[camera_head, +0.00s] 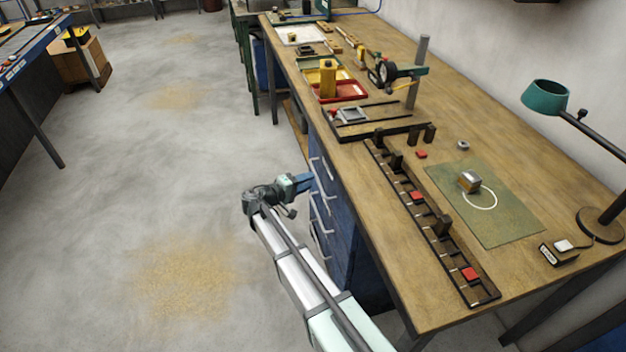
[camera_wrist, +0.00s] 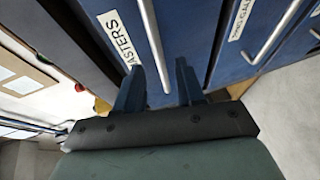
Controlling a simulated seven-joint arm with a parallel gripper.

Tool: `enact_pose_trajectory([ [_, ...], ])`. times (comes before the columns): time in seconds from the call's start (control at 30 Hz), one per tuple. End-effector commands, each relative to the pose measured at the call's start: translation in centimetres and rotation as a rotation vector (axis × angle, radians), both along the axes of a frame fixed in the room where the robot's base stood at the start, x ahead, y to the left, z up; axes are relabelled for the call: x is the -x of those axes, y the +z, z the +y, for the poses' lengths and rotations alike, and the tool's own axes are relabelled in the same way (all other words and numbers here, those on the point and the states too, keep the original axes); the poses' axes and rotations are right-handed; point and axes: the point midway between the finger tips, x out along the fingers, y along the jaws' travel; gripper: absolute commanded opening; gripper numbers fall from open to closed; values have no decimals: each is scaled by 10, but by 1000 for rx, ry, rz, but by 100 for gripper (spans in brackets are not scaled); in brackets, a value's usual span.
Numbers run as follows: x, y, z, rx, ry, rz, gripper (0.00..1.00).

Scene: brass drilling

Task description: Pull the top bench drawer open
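The blue drawer unit sits under the wooden bench, with several metal bar handles on its front in the head view. The top drawer (camera_wrist: 105,12) shows in the wrist view, with a white label ending in "ASTERS". It looks closed. Its bar handle (camera_wrist: 152,40) runs down the picture to between my fingertips. My gripper (camera_wrist: 160,72) is open, with one blue finger on each side of the handle's lower end. Contact cannot be told. In the head view my gripper (camera_head: 308,181) is at the drawer front, below the bench edge, and partly covers the handles.
A lower drawer with its own handle (camera_wrist: 275,35) lies to the right in the wrist view. The bench top (camera_head: 480,130) overhangs and carries a black slotted rack (camera_head: 430,232), a green mat (camera_head: 510,225) and a lamp (camera_head: 545,97). The floor (camera_head: 180,200) left of the drawers is clear.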

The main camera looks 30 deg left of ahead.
Motion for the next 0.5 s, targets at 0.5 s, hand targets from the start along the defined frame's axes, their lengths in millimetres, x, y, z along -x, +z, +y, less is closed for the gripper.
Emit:
enact_pose_trajectory([
  [0.5,-31,-6,-12,1,1,0,38],
])
